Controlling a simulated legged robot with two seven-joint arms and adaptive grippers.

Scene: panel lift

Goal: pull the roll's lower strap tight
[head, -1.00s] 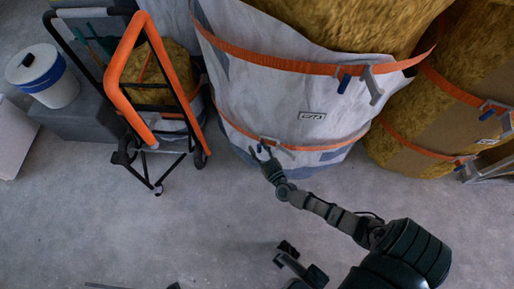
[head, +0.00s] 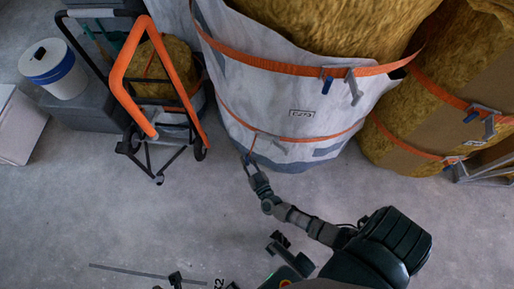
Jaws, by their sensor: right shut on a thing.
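The big roll, golden wool in a white wrap (head: 290,100), stands upright at the top centre of the head view. Its orange lower strap (head: 310,139) runs round the wrap near its base. A thin orange strap tail (head: 253,143) hangs from the lower strap at the front. My right gripper (head: 248,159) is shut on the end of this tail, just below and in front of the roll's base. The tail looks taut between strap and fingers. The orange upper strap (head: 285,68) has a grey buckle with a blue handle. My left gripper is not in view.
An orange and black hand truck (head: 165,60) stands left of the roll. A white bucket with a blue band (head: 55,68) sits on a grey box (head: 88,112). More strapped wool rolls (head: 440,100) stand right.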

